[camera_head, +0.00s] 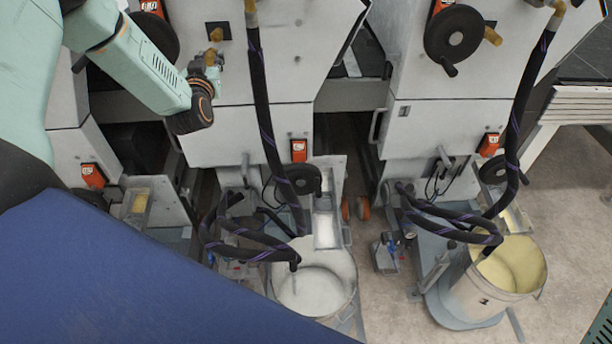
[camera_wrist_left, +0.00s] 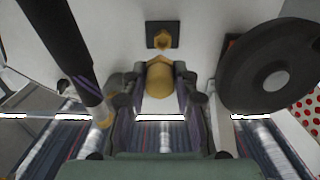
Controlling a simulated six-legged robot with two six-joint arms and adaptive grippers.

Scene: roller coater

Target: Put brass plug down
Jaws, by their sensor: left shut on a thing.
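My left gripper (camera_head: 208,66) comes in from the upper left, in front of the grey machine panel. In the left wrist view, the left gripper (camera_wrist_left: 160,88) is shut on the brass plug (camera_wrist_left: 159,78), a rounded brass-coloured piece between the two fingers. The plug (camera_head: 210,57) shows only as a small patch at the fingers in the head view. Just beyond it, a brass fitting (camera_wrist_left: 162,40) sits on a dark square plate; this fitting (camera_head: 216,34) is also in the head view. Whether plug and fitting touch is not clear. My right gripper is not in view.
A black hose (camera_head: 262,100) hangs just right of the gripper. A black handwheel (camera_wrist_left: 268,75) is to the right in the wrist view. Below stand a bucket of white fluid (camera_head: 315,280) and a bucket of yellow fluid (camera_head: 500,275). A blue surface (camera_head: 130,270) fills the lower left.

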